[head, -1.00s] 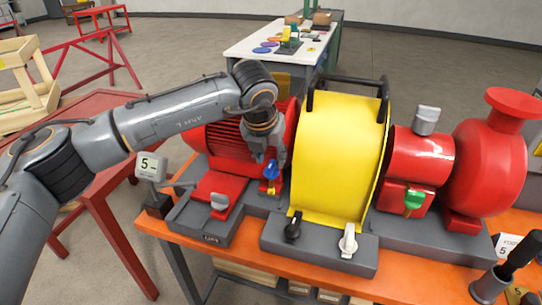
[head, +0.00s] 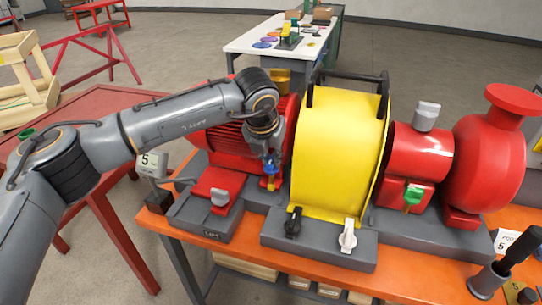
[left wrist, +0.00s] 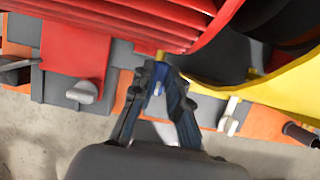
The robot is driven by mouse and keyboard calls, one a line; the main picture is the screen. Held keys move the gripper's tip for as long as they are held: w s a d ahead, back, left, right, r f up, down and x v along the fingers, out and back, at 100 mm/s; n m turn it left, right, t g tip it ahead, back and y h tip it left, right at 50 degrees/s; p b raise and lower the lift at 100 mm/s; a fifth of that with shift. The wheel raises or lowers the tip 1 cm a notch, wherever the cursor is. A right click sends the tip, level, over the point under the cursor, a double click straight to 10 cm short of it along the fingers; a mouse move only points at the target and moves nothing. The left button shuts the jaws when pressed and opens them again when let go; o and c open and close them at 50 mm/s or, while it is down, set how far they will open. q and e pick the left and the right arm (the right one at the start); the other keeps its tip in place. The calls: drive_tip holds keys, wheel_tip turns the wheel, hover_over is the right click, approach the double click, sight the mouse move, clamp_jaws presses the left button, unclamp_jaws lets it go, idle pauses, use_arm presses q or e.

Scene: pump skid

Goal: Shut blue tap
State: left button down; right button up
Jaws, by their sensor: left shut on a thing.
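The blue tap (head: 270,167) sits on a small yellow fitting between the red motor (head: 226,145) and the yellow guard (head: 338,150). My left gripper (head: 271,158) is over it from above, shut on the blue tap's handle. In the left wrist view the fingertips (left wrist: 160,80) close around the blue handle (left wrist: 157,88), and the fingers hide part of it. The handle's exact angle is hard to tell. My right gripper is not in view.
Other handles stand close by: a grey one (head: 219,198), a black one (head: 293,222), a white one (head: 348,236) and a green one (head: 412,195). A red pump (head: 487,165) is at the right. The orange bench edge (head: 330,276) runs along the front.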

use_arm(q)
drive_tip(key=shift+f+m+h+b, duration=0.15)
drive_tip(key=shift+m+h+b, duration=0.25)
drive_tip(key=shift+m+b, duration=0.45)
drive_tip(key=shift+m+h+b, duration=0.3)
drive_tip(key=shift+m+b, duration=0.35)
drive_tip(key=shift+m, duration=0.1)
drive_tip(key=shift+w+m+g+b, duration=0.1)
drive_tip(key=shift+m+g+b, duration=0.25)
drive_tip(key=shift+m, duration=0.55)
drive_tip(key=shift+m+g+h, duration=0.35)
drive_tip(key=shift+m+h, duration=0.15)
drive_tip(key=shift+m, duration=0.4)
drive_tip(key=shift+r+m+g, duration=0.25)
drive_tip(key=shift+m+g, duration=0.15)
drive_tip(key=shift+m, duration=0.6)
drive_tip(key=m+p, duration=0.1)
drive_tip(key=m, duration=0.1)
drive_tip(key=shift+m+g+h, duration=0.3)
drive_tip(key=shift+g, duration=0.1)
drive_tip(key=m+g+p, duration=0.1)
drive_tip(key=m, duration=0.2)
drive_tip(key=shift+w, duration=0.1)
drive_tip(key=shift+m+g+p, duration=0.75)
drive_tip(key=shift+m+g, duration=0.05)
drive_tip(key=shift+m, duration=0.8)
